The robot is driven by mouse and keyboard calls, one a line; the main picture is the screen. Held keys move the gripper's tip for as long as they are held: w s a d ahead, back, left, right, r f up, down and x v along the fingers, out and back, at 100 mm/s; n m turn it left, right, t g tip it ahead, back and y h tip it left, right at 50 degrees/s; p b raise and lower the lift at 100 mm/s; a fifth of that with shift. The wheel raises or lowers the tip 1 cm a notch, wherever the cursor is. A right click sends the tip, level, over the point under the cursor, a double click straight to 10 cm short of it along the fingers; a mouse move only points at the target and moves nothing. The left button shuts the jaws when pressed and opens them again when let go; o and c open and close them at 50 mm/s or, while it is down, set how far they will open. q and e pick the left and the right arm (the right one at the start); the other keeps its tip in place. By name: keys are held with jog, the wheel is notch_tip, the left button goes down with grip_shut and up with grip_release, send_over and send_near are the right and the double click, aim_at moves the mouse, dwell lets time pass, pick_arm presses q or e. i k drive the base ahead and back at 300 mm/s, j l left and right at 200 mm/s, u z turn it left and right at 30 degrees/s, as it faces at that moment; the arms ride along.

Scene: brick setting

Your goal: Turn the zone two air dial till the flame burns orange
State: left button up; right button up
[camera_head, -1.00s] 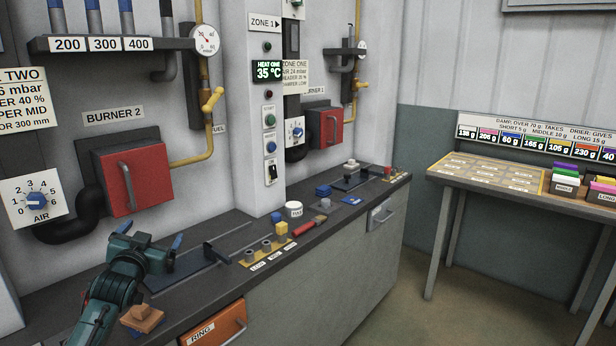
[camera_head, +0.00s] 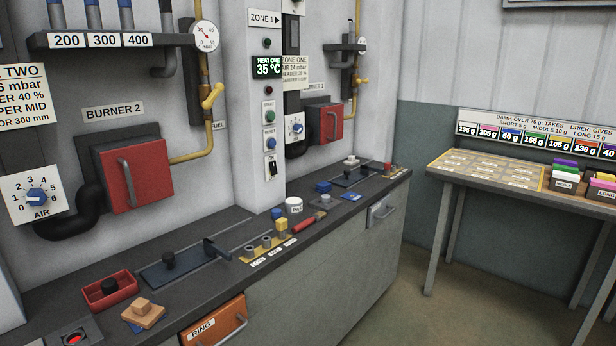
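The zone two air dial is a blue knob (camera_head: 37,197) on a white plate marked AIR (camera_head: 40,215) at the left edge, with numbers around it. Its exact setting is too small to read. The red Burner 2 door (camera_head: 139,180) is to its right and looks closed. No flame shows. Part of a zone two sign (camera_head: 22,97) hangs above the dial. Neither of my grippers is in view.
The dark bench holds a red tray (camera_head: 110,298) with a black knob, a wooden block (camera_head: 143,314), a blue-grey slide plate (camera_head: 165,275) and several small parts. A yellow pipe (camera_head: 208,130) with a gauge (camera_head: 206,37) runs beside Burner 2. A table (camera_head: 490,185) stands at right.

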aim_at(36, 198)
jog(key=u, duration=1.3)
